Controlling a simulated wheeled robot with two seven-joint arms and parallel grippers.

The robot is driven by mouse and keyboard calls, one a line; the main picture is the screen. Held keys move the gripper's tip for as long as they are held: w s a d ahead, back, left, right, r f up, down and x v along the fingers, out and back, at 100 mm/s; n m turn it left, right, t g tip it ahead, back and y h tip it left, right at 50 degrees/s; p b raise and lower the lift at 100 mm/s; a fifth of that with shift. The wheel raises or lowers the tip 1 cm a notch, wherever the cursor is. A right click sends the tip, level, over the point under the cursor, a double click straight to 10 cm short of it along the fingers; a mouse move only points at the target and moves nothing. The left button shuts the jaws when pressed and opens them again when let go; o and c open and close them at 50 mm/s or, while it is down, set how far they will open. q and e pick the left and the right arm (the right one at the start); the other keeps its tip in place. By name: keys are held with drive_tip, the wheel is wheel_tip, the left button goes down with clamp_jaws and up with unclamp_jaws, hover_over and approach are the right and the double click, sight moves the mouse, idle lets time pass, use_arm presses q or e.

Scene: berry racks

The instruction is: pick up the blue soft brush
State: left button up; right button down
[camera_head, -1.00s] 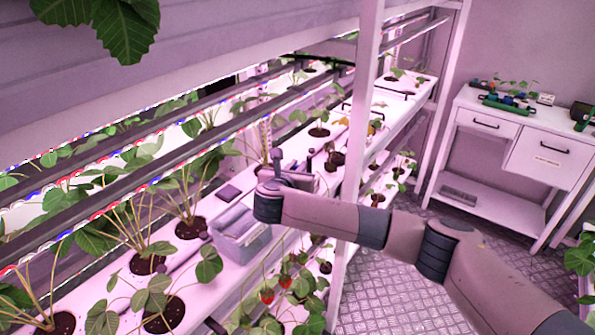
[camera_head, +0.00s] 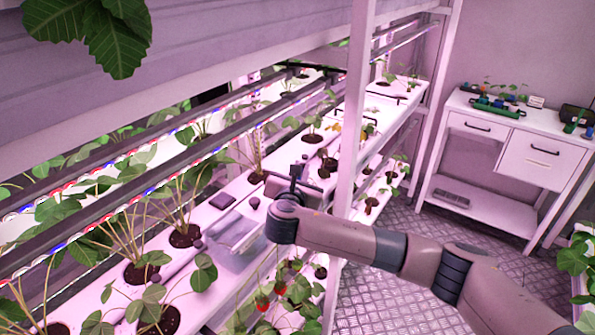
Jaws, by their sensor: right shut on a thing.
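My right gripper (camera_head: 296,176) is over the white planting shelf (camera_head: 225,195), beside the far right corner of a small grey-blue bin (camera_head: 240,259). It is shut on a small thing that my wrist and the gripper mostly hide. I cannot make out its shape or colour. I cannot pick out the blue soft brush with certainty anywhere in view. My left gripper is not in view.
Strawberry plants (camera_head: 187,232) stand in holes along the shelf. A white rack post (camera_head: 353,150) rises just right of my right gripper. Light bars (camera_head: 150,150) run above the shelf. A white drawer table (camera_head: 490,198) stands at the right. Textured floor lies between.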

drive_tip(key=s+d+r+n+p, duration=0.1)
drive_tip(key=s+d+r+p, duration=0.2)
drive_tip(key=s+d, duration=0.3)
drive_tip(key=s+d+r+n+g+p, duration=0.1)
drive_tip(key=s+d+r+p, duration=0.2)
drive_tip(key=s+d, duration=0.4)
drive_tip(key=shift+d+n+g, duration=0.3)
drive_tip(key=shift+d, duration=2.3)
drive_tip(key=shift+s+r, duration=0.1)
drive_tip(key=shift+a, duration=0.1)
